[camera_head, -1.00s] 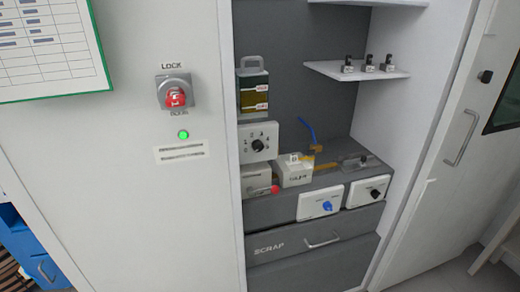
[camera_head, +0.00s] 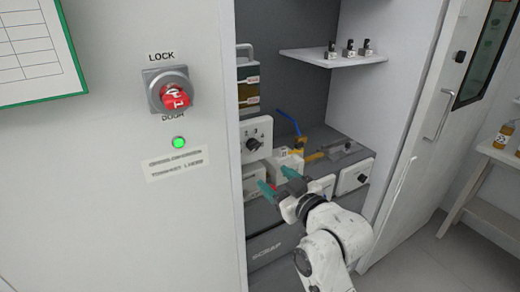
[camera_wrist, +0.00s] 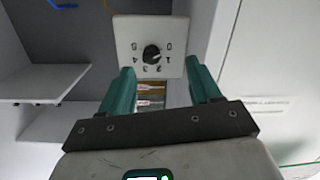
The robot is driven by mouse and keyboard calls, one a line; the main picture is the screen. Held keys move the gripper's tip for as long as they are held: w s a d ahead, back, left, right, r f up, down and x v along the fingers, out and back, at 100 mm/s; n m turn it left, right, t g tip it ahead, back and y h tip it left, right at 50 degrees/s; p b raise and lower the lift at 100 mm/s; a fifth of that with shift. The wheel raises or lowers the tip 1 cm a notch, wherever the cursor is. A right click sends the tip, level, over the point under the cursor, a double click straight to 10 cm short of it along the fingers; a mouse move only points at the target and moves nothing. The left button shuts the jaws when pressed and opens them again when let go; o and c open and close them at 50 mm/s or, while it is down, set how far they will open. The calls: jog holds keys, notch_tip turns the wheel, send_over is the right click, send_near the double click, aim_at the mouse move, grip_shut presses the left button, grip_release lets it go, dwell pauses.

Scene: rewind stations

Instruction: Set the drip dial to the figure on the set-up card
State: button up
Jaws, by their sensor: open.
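The drip dial appears to be the white square plate (camera_head: 262,128) with a black knob (camera_head: 252,144), upright at the cabinet opening's left side. In the wrist view the dial plate (camera_wrist: 124,36) is upside down, with figures 0 to 5 around its knob (camera_wrist: 152,54). I cannot tell which figure the knob points to. My gripper (camera_head: 279,181) has teal fingers, open and empty, below and in front of the dial. In the wrist view my gripper (camera_wrist: 160,68) faces the plate, apart from the knob. A green-edged sheet (camera_head: 30,50) may be the set-up card; its entries are unreadable.
A red lock knob (camera_head: 175,95) and green light (camera_head: 179,142) are on the panel at left. An oil-coloured container (camera_head: 249,90) stands above the dial. A blue-handled valve (camera_head: 290,122) and a white box (camera_head: 288,160) are nearby. A small shelf (camera_head: 335,58) juts out at right.

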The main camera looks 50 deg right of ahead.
aim_at(256, 148)
jog(key=shift+t+h, duration=0.4)
jog(key=x, duration=0.3)
jog(key=r+p+x, duration=0.1)
jog(key=x, duration=0.3)
jog(key=d+r+x, duration=0.1)
jog(key=x, duration=0.3)
jog(key=shift+d+r+p, duration=0.1)
jog(key=shift+p, duration=0.2)
jog(key=c, duration=1)
